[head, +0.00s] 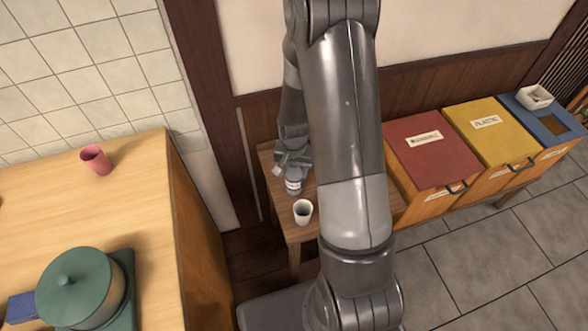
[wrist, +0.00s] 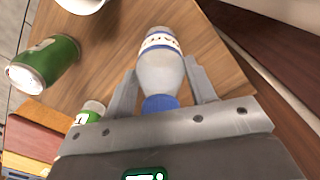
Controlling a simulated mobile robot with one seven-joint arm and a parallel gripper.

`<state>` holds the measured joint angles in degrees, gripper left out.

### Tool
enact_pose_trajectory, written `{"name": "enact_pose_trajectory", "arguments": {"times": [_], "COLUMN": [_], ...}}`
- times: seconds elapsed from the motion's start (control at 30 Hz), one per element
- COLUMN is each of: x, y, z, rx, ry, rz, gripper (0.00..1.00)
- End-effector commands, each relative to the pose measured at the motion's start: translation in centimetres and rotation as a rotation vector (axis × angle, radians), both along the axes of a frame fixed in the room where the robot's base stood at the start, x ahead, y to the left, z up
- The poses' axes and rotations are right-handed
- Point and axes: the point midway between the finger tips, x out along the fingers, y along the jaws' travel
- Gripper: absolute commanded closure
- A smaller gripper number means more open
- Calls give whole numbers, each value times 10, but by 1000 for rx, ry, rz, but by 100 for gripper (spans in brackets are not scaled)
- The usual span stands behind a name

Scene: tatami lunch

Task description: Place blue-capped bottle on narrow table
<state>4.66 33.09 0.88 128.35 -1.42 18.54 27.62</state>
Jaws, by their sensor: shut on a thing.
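The blue-capped bottle (wrist: 162,70) has a pale body with a blue and white label band. My gripper (wrist: 163,90) is shut on it near the neck, with one finger on each side and the blue cap towards the palm. In the head view, the bottle (head: 293,186) shows below my gripper (head: 292,162), over the narrow wooden table (head: 276,193). The wood of the narrow table (wrist: 105,70) also lies behind the bottle in the wrist view. I cannot tell whether the bottle's base touches the tabletop.
A white cup (head: 303,211) stands close to the bottle. A green can (wrist: 45,62) and another green-labelled item (wrist: 90,112) show in the wrist view. Red (head: 430,152) and yellow (head: 490,130) bins stand right of the table. A counter (head: 150,215) is at the left.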

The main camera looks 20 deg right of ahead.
Motion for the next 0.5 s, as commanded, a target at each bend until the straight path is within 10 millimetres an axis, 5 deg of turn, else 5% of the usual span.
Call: {"name": "enact_pose_trajectory", "arguments": {"times": [0.1,0.13,0.4,0.5], "x": [0,0,0,0], "y": [0,0,0,0], "z": [-2,-3,-2,-2], "rx": [1,0,0,0], "ry": [1,0,0,0], "rz": [0,0,0,0], "gripper": [82,49,28,28]}}
